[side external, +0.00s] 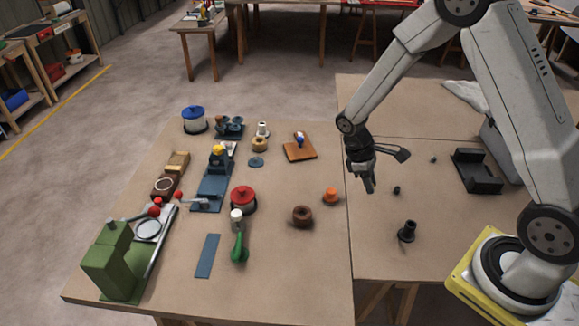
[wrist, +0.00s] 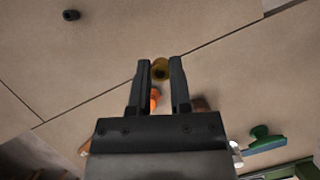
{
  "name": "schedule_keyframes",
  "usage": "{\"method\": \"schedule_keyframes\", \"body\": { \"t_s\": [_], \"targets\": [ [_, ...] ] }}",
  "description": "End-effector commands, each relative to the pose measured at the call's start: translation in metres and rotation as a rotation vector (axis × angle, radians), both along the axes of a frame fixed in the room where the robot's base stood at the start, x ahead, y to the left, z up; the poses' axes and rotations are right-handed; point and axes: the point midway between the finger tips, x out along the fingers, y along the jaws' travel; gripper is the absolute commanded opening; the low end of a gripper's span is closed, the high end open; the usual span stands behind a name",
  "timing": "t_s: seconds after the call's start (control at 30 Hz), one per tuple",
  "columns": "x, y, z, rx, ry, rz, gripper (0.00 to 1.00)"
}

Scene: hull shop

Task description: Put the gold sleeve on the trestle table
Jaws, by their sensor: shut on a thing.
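My gripper (wrist: 161,68) is shut on the gold sleeve (wrist: 160,69), which shows between the fingertips in the wrist view. In the side view my gripper (side external: 369,185) hangs above the tabletop, just right of the seam between two brown tabletops, and the sleeve is hidden or too small to make out there. The left tabletop (side external: 270,280) carries many items. The right tabletop (side external: 380,255) carries a few dark parts. I cannot tell which of them is called the trestle table.
An orange cone-like piece (side external: 331,196) and a brown ring (side external: 302,216) stand left of the seam. A small black part (side external: 396,190), a black flanged piece (side external: 407,231) and a black cradle (side external: 477,171) are on the right. Bare board lies around the seam.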

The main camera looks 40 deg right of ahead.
Motion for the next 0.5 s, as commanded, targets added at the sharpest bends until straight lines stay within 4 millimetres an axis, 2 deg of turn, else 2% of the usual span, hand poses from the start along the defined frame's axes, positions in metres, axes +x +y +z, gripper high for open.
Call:
{"method": "schedule_keyframes", "body": {
  "t_s": [0.03, 0.2, 0.33, 0.5],
  "targets": [
    [-0.005, -0.011, 0.002, -0.001, -0.001, 0.071, 0.00],
    [-0.018, -0.043, 0.005, 0.000, -0.002, 0.315, 0.00],
    [-0.025, -0.061, 0.007, -0.001, -0.002, 0.453, 0.00],
    [-0.031, -0.074, 0.009, 0.000, -0.003, 0.560, 0.00]
  ]
}}
